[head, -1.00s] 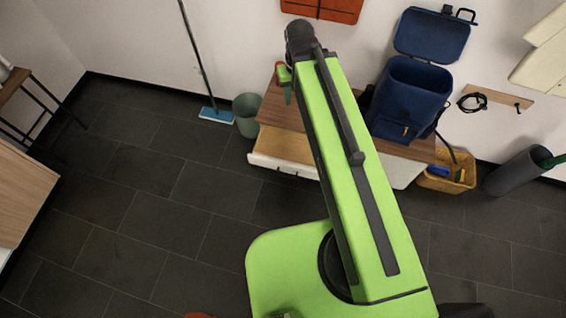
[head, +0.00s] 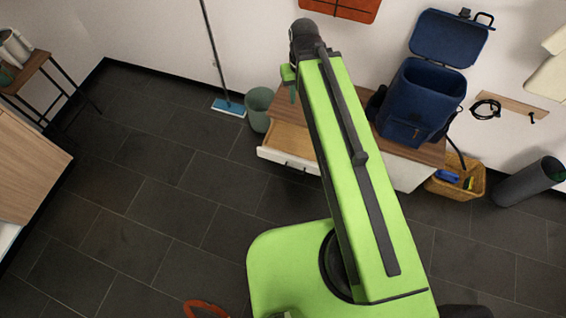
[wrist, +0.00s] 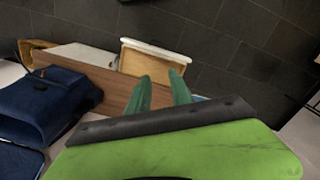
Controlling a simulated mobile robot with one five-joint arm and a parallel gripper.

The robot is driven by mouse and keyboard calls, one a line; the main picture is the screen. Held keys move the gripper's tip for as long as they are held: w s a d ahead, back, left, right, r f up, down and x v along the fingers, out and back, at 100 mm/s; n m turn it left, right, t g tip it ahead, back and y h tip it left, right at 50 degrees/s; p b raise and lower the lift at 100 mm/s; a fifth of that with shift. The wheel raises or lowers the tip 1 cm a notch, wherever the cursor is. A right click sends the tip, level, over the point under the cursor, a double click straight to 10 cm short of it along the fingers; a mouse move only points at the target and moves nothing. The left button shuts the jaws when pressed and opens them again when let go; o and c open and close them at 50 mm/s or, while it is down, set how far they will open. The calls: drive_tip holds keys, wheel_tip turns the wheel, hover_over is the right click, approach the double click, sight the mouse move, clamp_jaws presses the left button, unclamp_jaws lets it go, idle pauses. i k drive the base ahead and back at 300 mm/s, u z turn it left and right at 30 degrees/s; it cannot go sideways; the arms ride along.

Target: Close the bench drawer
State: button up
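The bench (head: 418,150) has a wooden top and a white front and stands against the wall. Its drawer (head: 287,160) is pulled out at the left end, with a white front and a wooden inside that looks empty. In the wrist view the drawer (wrist: 152,60) juts out from the bench beyond my fingertips. My gripper (wrist: 160,82) shows two green fingers with a gap between them and nothing held. It points toward the bench top and open drawer, apart from the drawer front. In the head view my arm hides part of the bench and most of my gripper (head: 291,85).
A blue bag (head: 415,105) with its lid up stands on the bench. A green bin (head: 259,108) and a blue mop (head: 229,107) are left of the drawer. A yellow basket (head: 458,180) and a grey cylinder (head: 528,182) stand right.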

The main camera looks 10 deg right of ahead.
sight(285, 143)
drive_tip(key=z, duration=0.2)
drive_tip(key=k, duration=0.5)
drive_tip(key=u, duration=1.4)
drive_tip(key=i, duration=0.45)
drive_tip(key=u, duration=0.2)
